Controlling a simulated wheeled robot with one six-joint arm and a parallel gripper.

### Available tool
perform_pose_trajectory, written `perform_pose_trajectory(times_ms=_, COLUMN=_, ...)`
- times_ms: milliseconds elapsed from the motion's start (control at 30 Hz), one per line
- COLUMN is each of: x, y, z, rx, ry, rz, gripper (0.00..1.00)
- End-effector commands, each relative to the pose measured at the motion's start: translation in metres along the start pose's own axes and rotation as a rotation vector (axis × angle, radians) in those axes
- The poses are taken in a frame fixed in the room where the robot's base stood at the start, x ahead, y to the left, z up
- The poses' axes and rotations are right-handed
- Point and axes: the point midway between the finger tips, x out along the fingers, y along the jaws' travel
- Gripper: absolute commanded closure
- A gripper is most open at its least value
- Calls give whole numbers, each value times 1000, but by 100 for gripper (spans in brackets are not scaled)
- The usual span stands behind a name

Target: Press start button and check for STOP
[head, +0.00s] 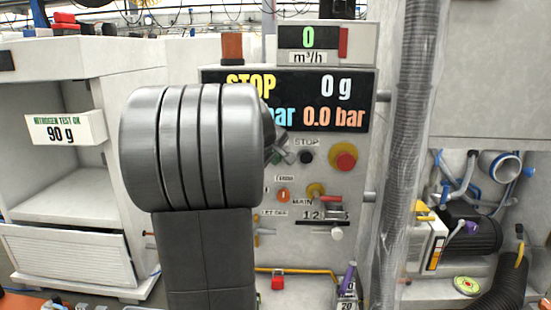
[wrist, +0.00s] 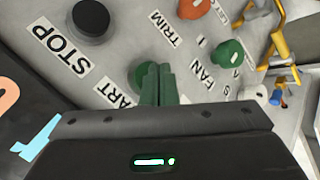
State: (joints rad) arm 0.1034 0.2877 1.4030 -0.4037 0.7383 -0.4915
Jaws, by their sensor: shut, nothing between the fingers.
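The control panel display (head: 335,100) in the head view reads STOP in yellow, with 0 g and 0.0 bar beside and below it. In the wrist view the green start button (wrist: 138,78) sits by a partly covered label ending in ART (wrist: 116,91). My gripper (wrist: 158,68) is shut and empty, its fingertips overlapping the right part of that button; I cannot tell whether they touch it. The black stop button (wrist: 91,18) is up and left, by its STOP label (wrist: 67,47); it also shows in the head view (head: 305,157). My arm hides part of the panel there.
A red emergency knob on yellow (head: 344,157) is right of the stop button. An orange trim button (wrist: 192,8) and a green fan button (wrist: 228,53) are close by. A ribbed hose (head: 405,140) hangs right of the panel. A flow meter (head: 308,42) above reads 0.

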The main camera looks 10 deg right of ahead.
Motion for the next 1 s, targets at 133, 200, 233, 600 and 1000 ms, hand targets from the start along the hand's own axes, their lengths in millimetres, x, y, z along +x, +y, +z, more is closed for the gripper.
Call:
perform_pose_trajectory(times_ms=133, x=0, y=1, z=-1, rx=0, ry=0, rz=0, gripper=100)
perform_pose_trajectory(times_ms=200, x=1, y=1, z=-1, rx=0, ry=0, rz=0, gripper=100)
perform_pose_trajectory(times_ms=233, x=1, y=1, z=-1, rx=0, ry=0, rz=0, gripper=100)
perform_pose_trajectory(times_ms=600, x=4, y=4, z=-4, rx=0, ry=0, rz=0, gripper=100)
perform_pose_trajectory(times_ms=1000, x=7, y=5, z=-5, rx=0, ry=1, rz=0, gripper=100)
